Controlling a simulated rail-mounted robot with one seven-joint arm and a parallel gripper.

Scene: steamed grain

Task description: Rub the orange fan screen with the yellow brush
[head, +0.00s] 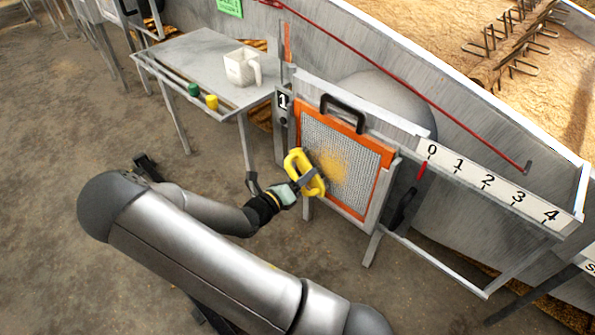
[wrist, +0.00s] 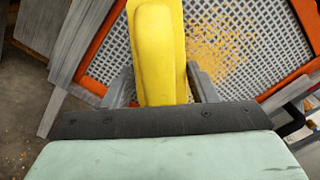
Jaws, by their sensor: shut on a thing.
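The orange fan screen (head: 378,180) stands upright in a grey frame, with a black handle on top and a grey mesh inside. A patch of yellow-brown grain (head: 332,165) clings to the middle of the mesh. The patch also shows in the wrist view (wrist: 222,40), right of the brush. The yellow brush (head: 297,160) is in my gripper (head: 307,178), in front of the screen's left part. In the wrist view the brush (wrist: 155,50) stands between my two fingers. Its bristles are hidden, and I cannot tell whether it touches the mesh.
A metal side table (head: 195,55) at the upper left holds a white jug (head: 242,68). A green-capped and a yellow-capped item (head: 211,102) sit at its front edge. A numbered scale (head: 488,183) with a red pointer is right of the screen. A grain-filled trough (head: 440,30) lies behind.

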